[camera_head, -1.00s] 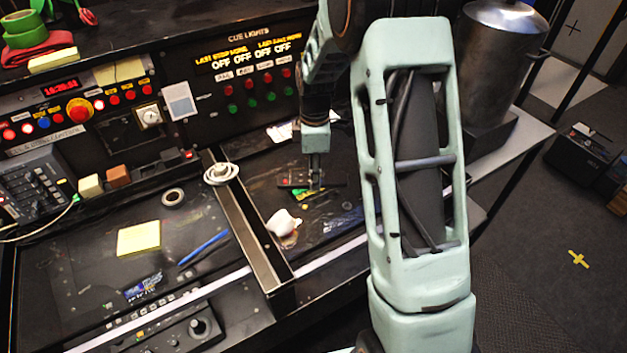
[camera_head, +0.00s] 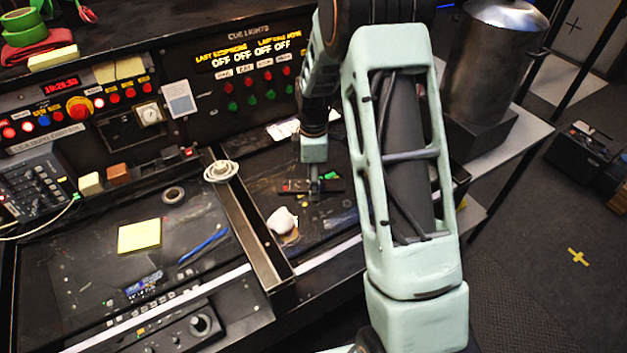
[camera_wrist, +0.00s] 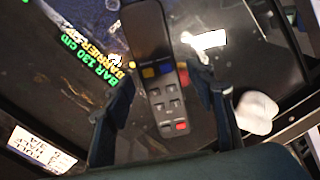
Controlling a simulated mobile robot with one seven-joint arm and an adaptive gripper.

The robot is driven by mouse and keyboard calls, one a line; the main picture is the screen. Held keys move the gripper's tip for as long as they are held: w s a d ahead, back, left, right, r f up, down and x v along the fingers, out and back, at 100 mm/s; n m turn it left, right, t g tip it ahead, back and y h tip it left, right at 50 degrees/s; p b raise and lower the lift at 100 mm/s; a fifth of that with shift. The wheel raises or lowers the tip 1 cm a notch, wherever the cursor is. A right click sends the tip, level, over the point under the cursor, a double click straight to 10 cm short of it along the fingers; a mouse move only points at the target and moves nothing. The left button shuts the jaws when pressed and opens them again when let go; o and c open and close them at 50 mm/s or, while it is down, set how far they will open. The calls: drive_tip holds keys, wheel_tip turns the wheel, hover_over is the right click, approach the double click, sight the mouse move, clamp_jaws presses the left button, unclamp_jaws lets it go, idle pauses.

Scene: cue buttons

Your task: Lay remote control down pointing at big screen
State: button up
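The remote control (camera_wrist: 160,75) is dark and long, with grey keys, a red key and blue and yellow keys. In the wrist view it lies between my two fingers, its long axis running up the picture, with a narrow gap on each side. In the head view it is a small dark bar (camera_head: 296,186) on the right desk section, partly behind my fingers. My gripper (camera_wrist: 158,78) is open around it; in the head view it points down at the desk (camera_head: 314,190). I cannot tell which thing is the big screen.
A white lumpy object (camera_head: 282,222) sits close beside my gripper; it also shows in the wrist view (camera_wrist: 257,112). The cue lights panel (camera_head: 250,75) rises behind. A metal urn (camera_head: 490,60) stands right.

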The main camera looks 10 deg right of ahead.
wheel_tip(320, 180, up, 12)
drive_tip(key=shift+r+b, duration=0.2)
drive_tip(key=shift+b, duration=0.1)
idle(0.3)
idle(0.4)
